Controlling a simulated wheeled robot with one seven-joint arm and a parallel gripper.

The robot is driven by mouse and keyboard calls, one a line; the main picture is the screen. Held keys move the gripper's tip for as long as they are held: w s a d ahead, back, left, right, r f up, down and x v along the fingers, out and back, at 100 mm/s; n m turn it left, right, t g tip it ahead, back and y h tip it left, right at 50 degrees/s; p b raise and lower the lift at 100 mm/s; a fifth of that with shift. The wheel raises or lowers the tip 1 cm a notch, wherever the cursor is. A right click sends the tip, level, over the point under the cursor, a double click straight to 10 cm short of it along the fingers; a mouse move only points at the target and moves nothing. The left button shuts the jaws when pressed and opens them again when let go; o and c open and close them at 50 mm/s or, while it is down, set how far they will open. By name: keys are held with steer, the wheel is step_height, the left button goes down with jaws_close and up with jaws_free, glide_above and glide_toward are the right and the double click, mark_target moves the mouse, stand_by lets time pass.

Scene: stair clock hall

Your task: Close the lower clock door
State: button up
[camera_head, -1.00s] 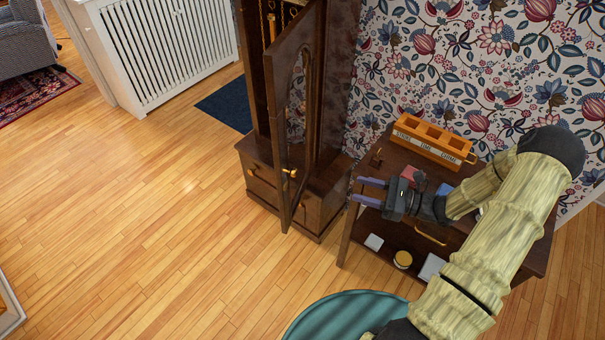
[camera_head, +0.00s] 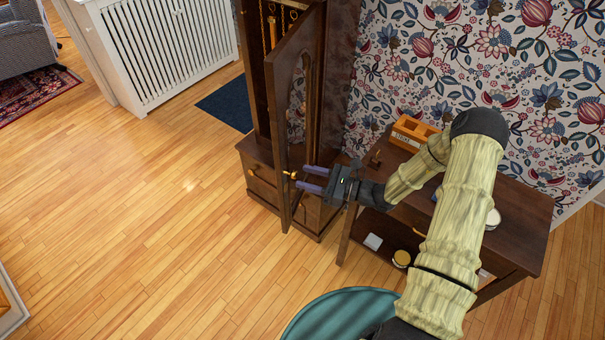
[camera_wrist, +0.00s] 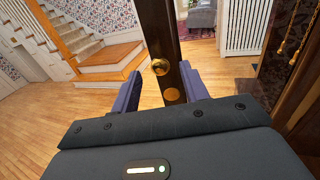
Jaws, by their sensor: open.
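The lower clock door (camera_head: 292,120) is a tall dark wooden door with an oval window, standing open from the clock case (camera_head: 335,75). Its small brass knob (camera_head: 291,175) is on the door's free edge. My gripper (camera_head: 308,180) is open, its two purple fingers pointing left at the knob. In the wrist view the brass knob (camera_wrist: 160,67) and the door's edge (camera_wrist: 163,35) show ahead between the open fingers (camera_wrist: 168,92). Whether the fingers touch the door I cannot tell. Chains and brass weights (camera_head: 272,32) hang inside the case.
A dark side table (camera_head: 520,215) stands right of the clock, with an orange divided box (camera_head: 412,130) on top and small items on its shelf. A teal round surface (camera_head: 340,315) is at the front. Wooden floor left of the clock is clear.

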steer(key=shift+x, duration=1.1)
steer(key=shift+c, duration=0.5)
jaws_close()
steer(key=shift+a, duration=0.15)
